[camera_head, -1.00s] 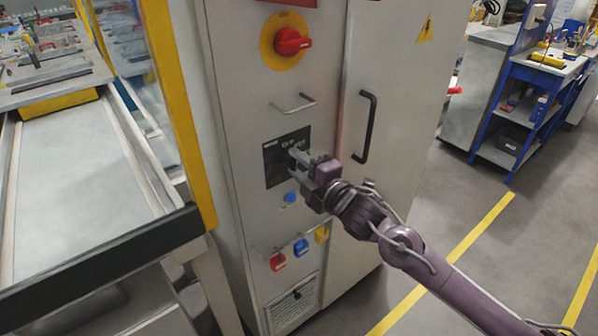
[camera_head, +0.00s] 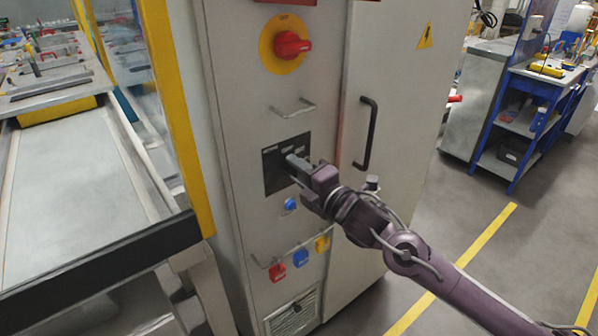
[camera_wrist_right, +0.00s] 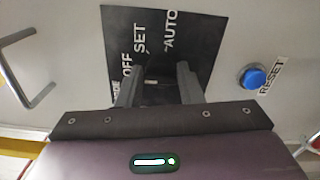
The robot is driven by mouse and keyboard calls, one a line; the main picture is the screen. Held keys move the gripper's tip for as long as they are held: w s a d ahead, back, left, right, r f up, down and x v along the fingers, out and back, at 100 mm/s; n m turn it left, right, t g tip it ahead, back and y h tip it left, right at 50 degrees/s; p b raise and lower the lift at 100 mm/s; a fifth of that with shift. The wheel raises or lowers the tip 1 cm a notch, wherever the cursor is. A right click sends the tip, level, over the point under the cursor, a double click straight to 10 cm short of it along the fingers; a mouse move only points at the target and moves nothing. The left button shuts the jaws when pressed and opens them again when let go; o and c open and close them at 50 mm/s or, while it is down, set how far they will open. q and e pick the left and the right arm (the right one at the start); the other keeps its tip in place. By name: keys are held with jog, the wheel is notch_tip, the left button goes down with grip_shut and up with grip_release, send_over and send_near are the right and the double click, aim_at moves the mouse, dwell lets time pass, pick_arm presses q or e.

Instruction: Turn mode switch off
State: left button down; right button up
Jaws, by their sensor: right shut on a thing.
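The mode switch sits on a black panel (camera_head: 272,170) on the grey cabinet front. In the right wrist view the panel (camera_wrist_right: 119,25) carries the labels OFF, SET and AUTO. My right gripper (camera_head: 292,163) reaches the panel from the lower right. In the right wrist view its two fingers (camera_wrist_right: 158,84) stand over the panel, shut on the dark switch knob between them. The knob is mostly hidden and dark, so I cannot tell which label it points to. My left gripper is not in view.
A blue RESET button (camera_head: 290,204) is just below the panel. A metal handle (camera_head: 293,108) and a red rotary switch (camera_head: 291,44) are above. A black door handle (camera_head: 367,133) is to the right. Coloured padlocks (camera_head: 301,252) hang below. A conveyor (camera_head: 75,185) stands left.

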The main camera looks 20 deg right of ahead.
jog(key=o, duration=0.9)
jog(key=shift+s, duration=0.1)
jog(key=b+v, duration=0.1)
jog(key=v, duration=0.6)
jog(key=shift+s+b, duration=0.3)
jog(key=shift+d, duration=0.1)
